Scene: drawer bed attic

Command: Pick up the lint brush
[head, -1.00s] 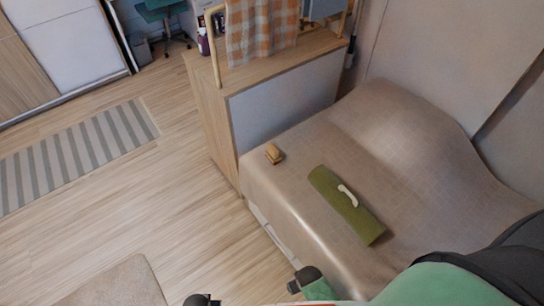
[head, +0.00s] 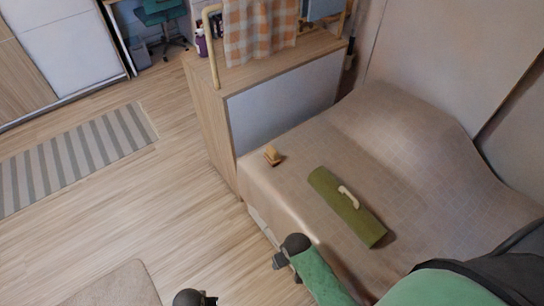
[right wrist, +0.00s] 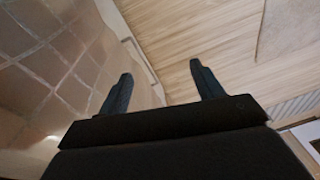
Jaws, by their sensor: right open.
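On the bed in the head view, a green flat rectangular piece (head: 335,200) carries a cream curved handle-like part (head: 348,196). A small tan wooden block-like object (head: 273,156) lies nearer the bed's left edge. I cannot tell for certain which of these is the lint brush. My right gripper (head: 280,261) is beside the bed's near left edge, apart from both objects. In the right wrist view, its two fingers (right wrist: 162,84) are spread with nothing between them. My left gripper (head: 207,300) barely shows at the bottom edge; its jaws are unclear.
The beige bed (head: 400,140) has a raised, curved far part. A wooden cabinet (head: 285,100) with an orange checked cloth (head: 258,32) stands at its head.

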